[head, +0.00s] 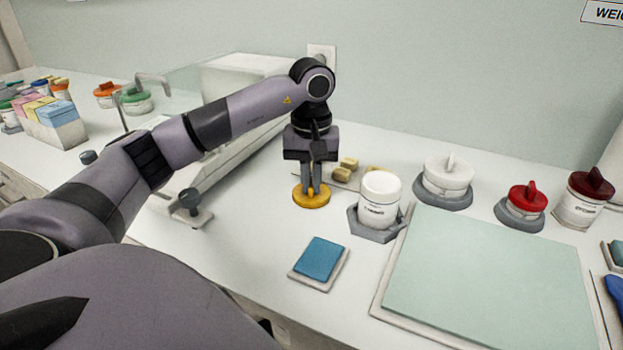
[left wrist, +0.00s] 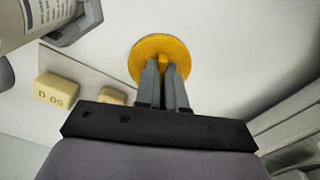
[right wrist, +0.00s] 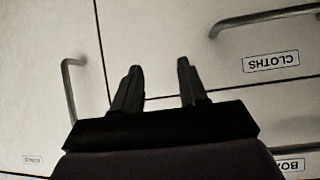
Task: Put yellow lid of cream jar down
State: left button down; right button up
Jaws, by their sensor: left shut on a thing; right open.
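The yellow lid (head: 311,200) is a round disc with a raised grip on top. My left gripper (head: 312,190) points down and is shut on that grip. The lid is level, at or just above the white counter; I cannot tell whether it touches. In the left wrist view the yellow lid (left wrist: 150,50) shows beyond the left fingertips (left wrist: 163,66). An open white jar (head: 379,200) with a label stands in a grey holder (head: 374,230) to the right of the lid. My right gripper (right wrist: 160,68) is open and empty, facing cupboard fronts in the right wrist view.
A blue pad (head: 319,259) lies in front of the lid. Yellow blocks (head: 347,165) sit behind the jar. A pale green mat (head: 490,275) fills the right front. White (head: 448,178), red (head: 527,200) and dark red-lidded jars (head: 583,200) stand behind it.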

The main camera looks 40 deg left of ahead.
pick_arm(q)
jog(key=c, duration=1.7)
grip_release()
jog(key=shift+f, duration=0.15)
jog(key=o, duration=0.5)
jog(key=shift+r+p, duration=1.4)
jog(key=shift+r, duration=4.8)
